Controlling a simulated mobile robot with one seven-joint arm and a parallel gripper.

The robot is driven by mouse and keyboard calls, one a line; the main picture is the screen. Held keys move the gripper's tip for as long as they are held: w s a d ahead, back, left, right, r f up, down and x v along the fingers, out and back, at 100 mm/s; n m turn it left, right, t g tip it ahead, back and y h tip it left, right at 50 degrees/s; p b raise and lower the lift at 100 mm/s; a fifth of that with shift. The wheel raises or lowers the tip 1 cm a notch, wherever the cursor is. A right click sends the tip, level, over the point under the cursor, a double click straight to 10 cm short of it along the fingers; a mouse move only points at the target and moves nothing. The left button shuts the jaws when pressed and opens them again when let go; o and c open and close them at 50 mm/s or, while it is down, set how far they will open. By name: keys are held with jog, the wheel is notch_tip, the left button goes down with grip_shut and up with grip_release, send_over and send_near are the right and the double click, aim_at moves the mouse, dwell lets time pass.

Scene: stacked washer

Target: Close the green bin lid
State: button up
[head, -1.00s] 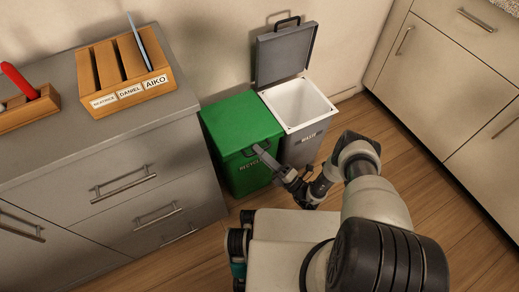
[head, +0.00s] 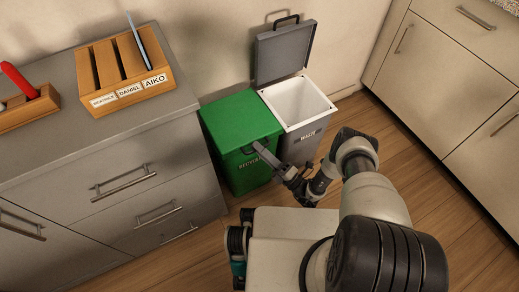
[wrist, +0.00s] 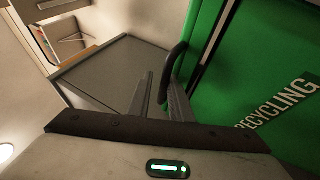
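The green recycling bin (head: 247,171) stands on the floor beside the drawer cabinet. Its green lid (head: 240,121) lies flat over the top, with no visible gap at the rim. My gripper (head: 260,149) is at the lid's front edge, pointing toward it. In the wrist view, the two fingers of my gripper (wrist: 160,84) are a little apart. The bin's dark curved handle (wrist: 174,68) is at the fingertips, its lower end appearing between them. Whether they touch it I cannot tell. The green front with RECYCLING lettering (wrist: 278,103) fills the right of that view.
A grey waste bin (head: 303,144) stands right beside the green one, its grey lid (head: 284,54) raised against the wall. The drawer cabinet (head: 125,180) is close on the left, bearing a wooden letter rack (head: 126,72). Wood floor (head: 405,170) is clear to the right.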

notch_tip(320, 180, up, 10)
jog(key=p, duration=0.3)
jog(key=shift+w+f, duration=0.1)
jog(key=shift+f, duration=0.15)
jog(key=shift+r, duration=0.1)
jog(key=shift+b, duration=0.3)
